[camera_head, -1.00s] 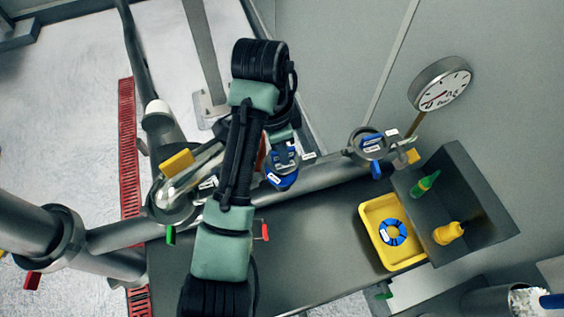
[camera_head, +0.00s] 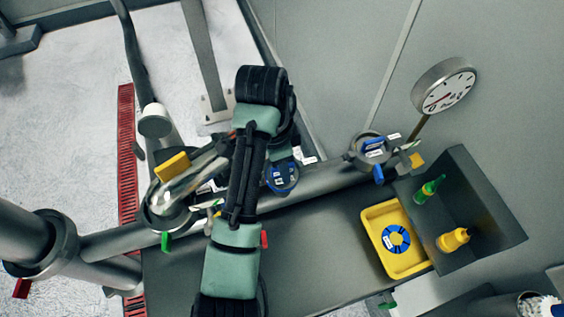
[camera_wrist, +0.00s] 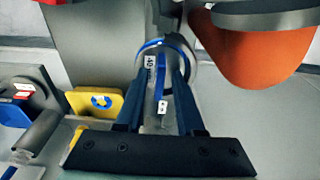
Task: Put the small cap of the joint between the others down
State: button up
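The small cap (camera_head: 281,178), round and blue with white labels, is at the middle joint of the grey pipe, between a joint with a yellow handle (camera_head: 172,166) and a joint with a blue handle (camera_head: 378,173). In the wrist view a blue, labelled part of the cap (camera_wrist: 160,80) shows between my fingers, in front of a grey ring. My gripper (camera_wrist: 160,85) has its two fingers apart, one on each side of this part, with gaps visible. In the head view my arm hides the fingertips. Whether the cap sits fully flat cannot be told.
A yellow tray (camera_head: 368,218) with a blue ring (camera_head: 396,238) lies on the dark bench. A grey box (camera_head: 490,205) beside it holds a green and a yellow bottle. A gauge (camera_head: 443,86) stands behind. An orange rounded part (camera_wrist: 255,60) is close on the wrist view's right.

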notch_tip(320, 180, up, 13)
jog(key=a+p, duration=0.1)
jog(key=p, duration=0.6)
jog(key=shift+s+a+f, duration=0.2)
jog(key=w+d+r+n+t+h, duration=0.1)
jog(key=w+d+r+t, duration=0.35)
jog(key=r, duration=0.25)
jog(key=w+d+r+n+t+h, duration=0.1)
jog(key=w+d+r+n+t, duration=0.15)
jog(key=w+r, duration=0.35)
notch_tip(320, 180, up, 17)
jog(key=d+n+t+h, duration=0.2)
jog(key=d+t, duration=0.1)
jog(key=t, duration=0.5)
jog(key=s+a+r+n+t+y, duration=0.1)
jog(key=s+a+r+n+t, duration=0.1)
jog(key=r, duration=0.5)
jog(key=s+a+r+n+t+y, duration=0.2)
jog(key=s+r+t, duration=0.4)
jog(key=s, duration=0.3)
jog(key=s+a+r+n+t+y, duration=0.2)
jog(key=s+a+r+n+t, duration=0.2)
jog(key=r, duration=0.5)
jog(key=shift+s+a+n, duration=0.2)
jog(key=shift+s+n, duration=0.25)
jog(key=shift+s, duration=0.75)
